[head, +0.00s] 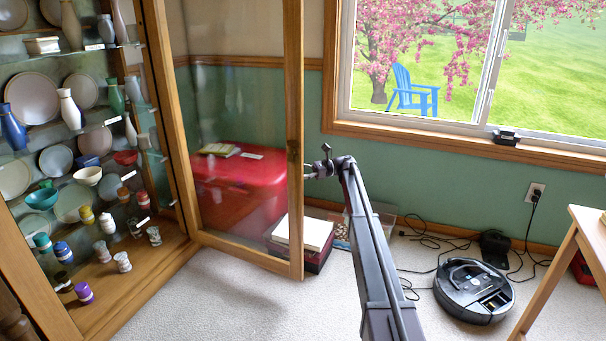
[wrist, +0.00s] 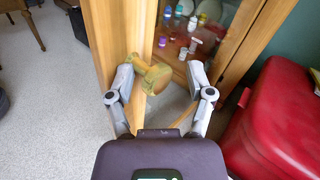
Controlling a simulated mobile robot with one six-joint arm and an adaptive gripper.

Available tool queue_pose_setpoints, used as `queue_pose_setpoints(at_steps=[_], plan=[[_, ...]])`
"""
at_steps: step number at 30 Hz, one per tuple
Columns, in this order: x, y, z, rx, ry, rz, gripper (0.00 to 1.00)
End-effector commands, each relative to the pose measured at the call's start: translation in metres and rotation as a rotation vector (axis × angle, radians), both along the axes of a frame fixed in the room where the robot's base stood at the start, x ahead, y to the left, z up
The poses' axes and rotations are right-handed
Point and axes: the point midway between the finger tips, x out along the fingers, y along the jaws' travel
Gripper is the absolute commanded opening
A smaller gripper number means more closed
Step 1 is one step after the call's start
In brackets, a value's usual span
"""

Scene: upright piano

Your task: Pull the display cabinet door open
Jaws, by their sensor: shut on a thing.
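The display cabinet (head: 168,150) stands at the left in the head view. Its wood-framed glass door (head: 296,220) stands swung well out from the cabinet front, hinged on the cabinet's right side.
Shelves hold several plates, vases and cups (head: 66,108). A red chest (head: 225,185) shows through the glass. Boxes (head: 302,236) lie by the door's lower corner. A robot vacuum (head: 474,290) and cables are on the carpet at right, near a wooden table (head: 560,260).

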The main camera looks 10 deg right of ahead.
Motion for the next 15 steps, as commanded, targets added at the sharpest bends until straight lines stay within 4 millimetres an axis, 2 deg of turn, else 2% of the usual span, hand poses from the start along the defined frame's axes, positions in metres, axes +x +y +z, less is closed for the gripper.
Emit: queue_pose_setpoints(at_steps=[2, 15], plan=[[0.0025, 0.0046, 0.0001, -0.001, 0.001, -0.003, 0.51], [0.0028, 0.0007, -0.0005, -0.002, 0.000, -0.004, 0.51]])
